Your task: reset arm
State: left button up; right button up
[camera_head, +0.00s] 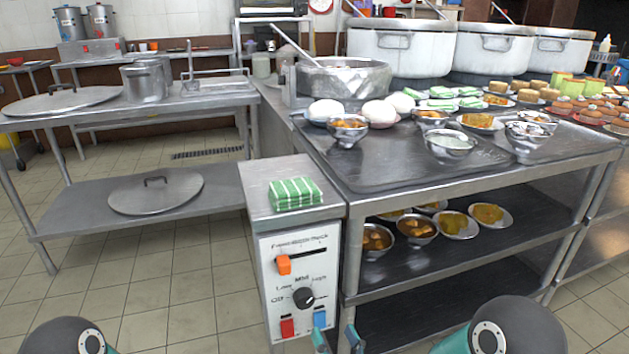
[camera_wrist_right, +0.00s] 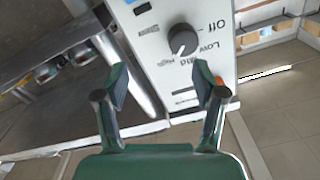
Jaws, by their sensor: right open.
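My right gripper (camera_head: 338,342) is open and empty at the bottom of the head view, in front of the lower part of a white control panel (camera_head: 322,270). In the right wrist view its two fingers (camera_wrist_right: 160,85) are spread, with the panel (camera_wrist_right: 205,20) behind them upside down. The panel has a black dial (camera_head: 303,298), an orange slider (camera_head: 283,264), a red switch (camera_head: 287,328) and a blue switch (camera_head: 319,318). The dial (camera_wrist_right: 183,40) shows beyond the gap between the fingers. My left gripper is out of view.
A green striped cloth (camera_head: 295,193) lies on the panel's cabinet. To its right, a steel counter (camera_head: 400,172) holds bowls and buns, with more bowls on a shelf below. Large pots (camera_head: 402,50) stand behind. A steel table (camera_head: 200,100) stands left; the tiled floor before it is clear.

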jog(key=s+d+f+m+g+h, duration=0.1)
jog(key=s+d+f+g+h, duration=0.15)
jog(key=d+f, duration=0.45)
jog(key=s+d+f+m+g+h, duration=0.1)
jog(key=s+d+f+m+g, duration=0.2)
jog(key=f, duration=0.7)
jog(key=s+a+f+n+g+y, duration=0.1)
jog(key=s+f+g, duration=0.3)
jog(key=s+g, duration=0.3)
jog(key=s+a+f+n+g+y, duration=0.1)
jog(key=s+f+g, duration=0.3)
jog(key=s, duration=0.6)
pick_arm(q)
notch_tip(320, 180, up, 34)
jog(key=p, duration=3.4)
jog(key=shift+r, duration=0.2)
pick_arm(e)
notch_tip(320, 180, up, 34)
jog(key=shift+w+f, duration=0.2)
jog(key=shift+w, duration=0.1)
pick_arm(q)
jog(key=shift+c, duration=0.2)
pick_arm(e)
jog(key=shift+a+h, duration=0.1)
jog(key=shift+h, duration=0.15)
jog(key=shift+c, duration=0.2)
